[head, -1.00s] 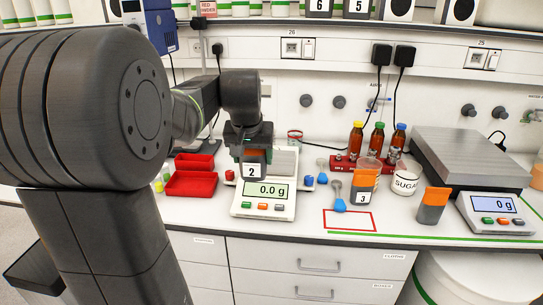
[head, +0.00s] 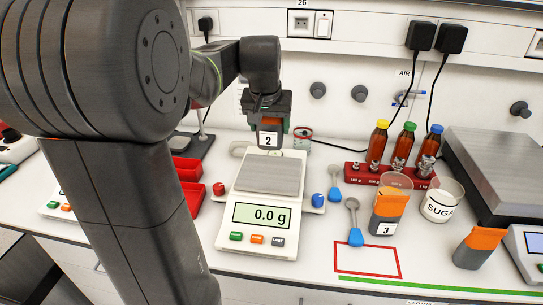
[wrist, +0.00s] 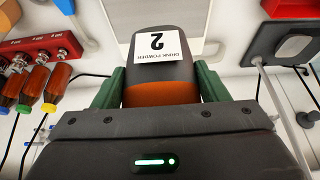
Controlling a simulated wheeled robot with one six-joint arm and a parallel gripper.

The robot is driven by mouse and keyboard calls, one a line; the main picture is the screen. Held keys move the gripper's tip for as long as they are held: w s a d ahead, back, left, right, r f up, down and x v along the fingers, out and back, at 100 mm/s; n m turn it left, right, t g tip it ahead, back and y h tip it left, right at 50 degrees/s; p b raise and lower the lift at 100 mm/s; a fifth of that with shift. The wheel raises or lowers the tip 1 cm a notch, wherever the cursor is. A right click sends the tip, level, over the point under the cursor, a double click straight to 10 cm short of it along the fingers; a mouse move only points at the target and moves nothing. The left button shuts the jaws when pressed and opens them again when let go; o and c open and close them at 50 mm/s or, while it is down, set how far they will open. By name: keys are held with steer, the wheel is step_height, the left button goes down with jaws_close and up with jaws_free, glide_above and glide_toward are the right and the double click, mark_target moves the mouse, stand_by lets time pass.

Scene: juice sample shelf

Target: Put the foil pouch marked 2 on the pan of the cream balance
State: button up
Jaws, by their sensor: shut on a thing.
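The foil pouch marked 2 (head: 268,139) is dark grey and orange with a white label. My gripper (head: 268,118) is shut on it and holds it, in the head view, over the back edge of the cream balance's pan. In the wrist view the pouch (wrist: 160,72) sits between the green fingers of my gripper (wrist: 160,92), label showing. The cream balance (head: 238,239) has a bare grey pan (head: 268,177) and reads 0.0 g. I cannot tell the exact gap between pouch and pan.
A pouch marked 3 (head: 386,213), another grey and orange pouch (head: 478,249) and a sugar tub (head: 441,203) stand to the right. A red rack (head: 352,170) holds brown bottles behind. Blue spoons (head: 355,236) and small red (head: 219,188) and blue (head: 317,200) items flank the balance.

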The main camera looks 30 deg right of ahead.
mark_target(268, 144)
step_height(268, 144, down, 8)
steer(key=shift+f, duration=0.1)
steer(key=shift+f, duration=0.1)
stand_by(0.3)
steer(key=o, duration=1.1)
steer(key=shift+s+a, duration=0.1)
steer(key=shift+o, duration=0.2)
steer(key=shift+r, duration=0.35)
steer(key=v, duration=1.1)
steer(key=shift+r, duration=0.25)
